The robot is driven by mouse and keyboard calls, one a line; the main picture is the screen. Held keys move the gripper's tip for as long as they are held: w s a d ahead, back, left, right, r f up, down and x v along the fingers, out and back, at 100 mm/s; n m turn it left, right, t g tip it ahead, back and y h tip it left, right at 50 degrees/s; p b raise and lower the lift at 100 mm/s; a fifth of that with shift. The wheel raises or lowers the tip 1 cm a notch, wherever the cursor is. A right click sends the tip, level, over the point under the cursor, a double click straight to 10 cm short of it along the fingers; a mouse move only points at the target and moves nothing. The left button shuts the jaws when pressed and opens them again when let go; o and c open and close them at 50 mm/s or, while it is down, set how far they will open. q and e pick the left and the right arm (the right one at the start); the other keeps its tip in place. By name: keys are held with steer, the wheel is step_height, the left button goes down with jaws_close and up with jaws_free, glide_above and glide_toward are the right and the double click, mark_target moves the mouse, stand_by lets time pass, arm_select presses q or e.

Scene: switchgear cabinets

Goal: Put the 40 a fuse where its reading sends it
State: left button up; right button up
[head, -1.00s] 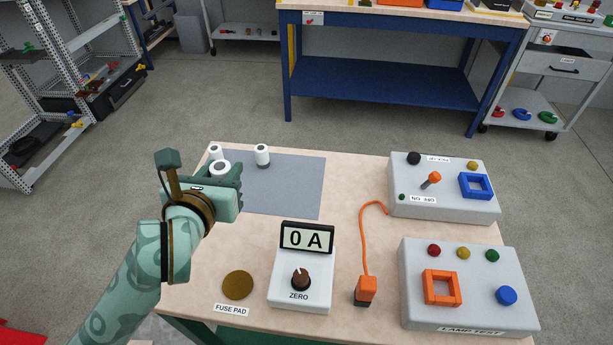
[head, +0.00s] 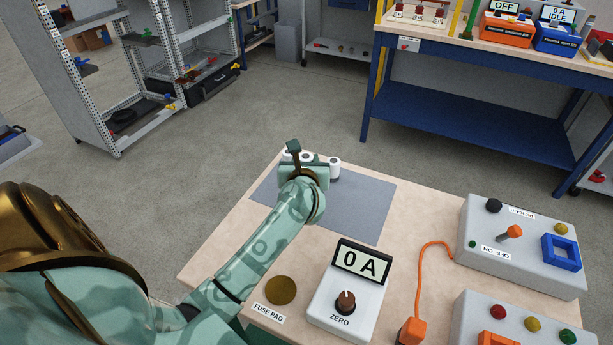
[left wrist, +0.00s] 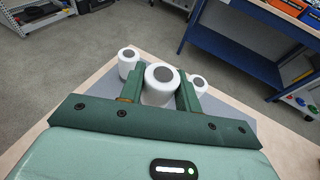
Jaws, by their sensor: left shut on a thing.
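Three white cylindrical fuses with dark end discs stand close together at the far left of the grey mat (head: 360,205). My left gripper (left wrist: 160,92) is shut on the middle fuse (left wrist: 160,80). A second fuse (left wrist: 127,63) stands just left of the fingers and a third (left wrist: 198,86) just right, also visible in the head view (head: 334,167). No ratings are readable. The meter (head: 345,300) reads 0 A and has a ZERO knob. The round brown fuse pad (head: 281,290) is bare. I cannot tell whether the held fuse is off the mat. My right gripper is not in view.
Right of the meter are an orange plug (head: 411,332) on a cord, a grey box (head: 515,245) with a toggle and blue square frame, and a lamp-test box (head: 520,325). A blue bench (head: 470,120) stands behind. The mat's right part is clear.

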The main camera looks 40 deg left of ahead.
arm_select(q)
steer(key=shift+w+a+f, duration=0.35)
steer(key=shift+a+f, duration=0.05)
steer(key=shift+f, duration=0.2)
steer(key=f, duration=0.1)
steer(key=f+b, duration=0.2)
steer(key=f, duration=0.1)
steer(key=shift+w+a, duration=0.15)
steer(key=shift+a, duration=0.15)
steer(key=shift+r, duration=0.1)
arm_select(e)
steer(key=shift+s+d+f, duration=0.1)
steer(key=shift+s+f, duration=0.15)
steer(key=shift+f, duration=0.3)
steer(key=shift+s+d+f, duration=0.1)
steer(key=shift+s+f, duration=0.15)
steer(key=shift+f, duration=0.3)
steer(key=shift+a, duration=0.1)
